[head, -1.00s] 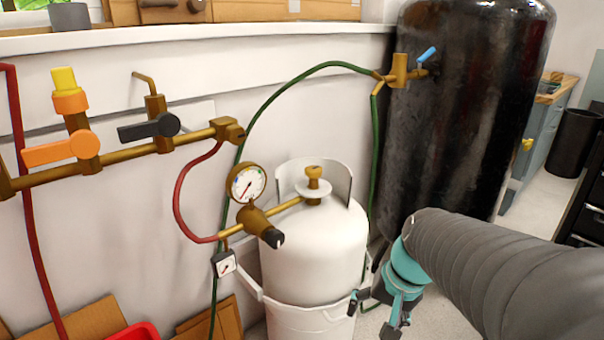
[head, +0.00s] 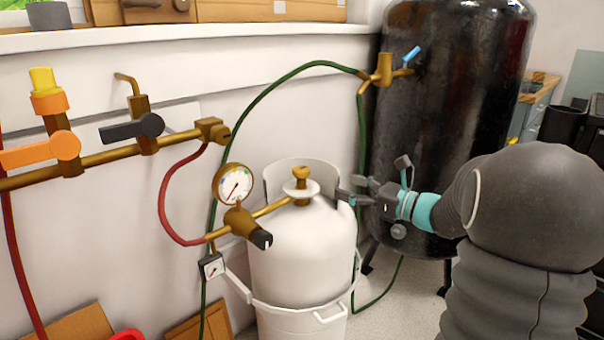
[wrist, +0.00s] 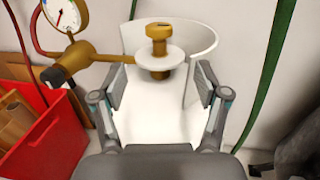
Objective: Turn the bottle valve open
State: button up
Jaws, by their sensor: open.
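The white gas bottle (head: 300,250) stands upright with a brass valve (head: 301,173) on top, a pale round disc around its stem and a curved white collar behind it. The valve also shows in the wrist view (wrist: 158,40), beyond the fingers and roughly centred between them. My gripper (head: 346,196) is open and empty to the right of the valve, pointing left at it. In the wrist view my gripper (wrist: 158,82) has its two fingers spread wide over the bottle's top. The fingers look apart from the valve.
A pressure gauge (head: 234,184) and brass regulator (head: 240,222) join the valve on the left. A large black tank (head: 440,110) with a blue-handled valve (head: 411,56) stands behind my gripper. A green hose (head: 285,80) arches behind the bottle. A red bin (wrist: 45,125) stands at left.

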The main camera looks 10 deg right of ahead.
aim_at(303, 168)
jog(key=x, duration=1.3)
jog(key=shift+w+a+f, duration=0.1)
jog(key=shift+w+a, duration=0.15)
jog(key=shift+a, duration=0.1)
jog(key=c, duration=1.2)
jog(key=shift+p, duration=0.4)
jog(key=n+g+y+p, duration=0.3)
jog(key=g, duration=0.1)
jog(key=shift+w+d, duration=0.1)
jog(key=shift+n+g+y+p, duration=0.85)
jog(key=shift+n+g, duration=0.45)
jog(key=shift+g, duration=0.6)
